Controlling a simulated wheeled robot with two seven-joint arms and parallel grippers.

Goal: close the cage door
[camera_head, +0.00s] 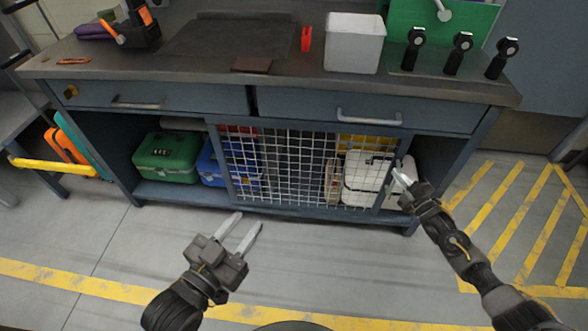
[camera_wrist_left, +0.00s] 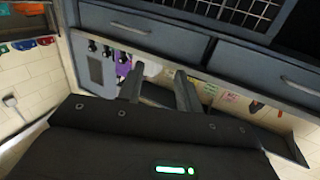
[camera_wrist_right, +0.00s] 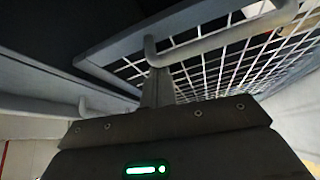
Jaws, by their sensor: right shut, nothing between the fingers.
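The cage door (camera_head: 285,165) is a wire-mesh panel in a grey frame on the lower front of the workbench. Its right edge stands close to the bench's right side, with a gap beside it; I cannot tell how far it is ajar. My right gripper (camera_head: 397,172) is shut and empty at that right edge. In the right wrist view its closed fingers (camera_wrist_right: 157,78) are close to the door's bar handle (camera_wrist_right: 215,36); contact is unclear. The mesh (camera_wrist_right: 240,60) shows behind the handle. My left gripper (camera_head: 248,219) is open and empty, low in front of the bench.
A green case (camera_head: 167,157) and a blue case (camera_head: 209,163) sit on the lower shelf at left, and a white case (camera_head: 365,172) behind the mesh. Two drawers with bar handles (camera_head: 369,118) are above. The floor in front is clear.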

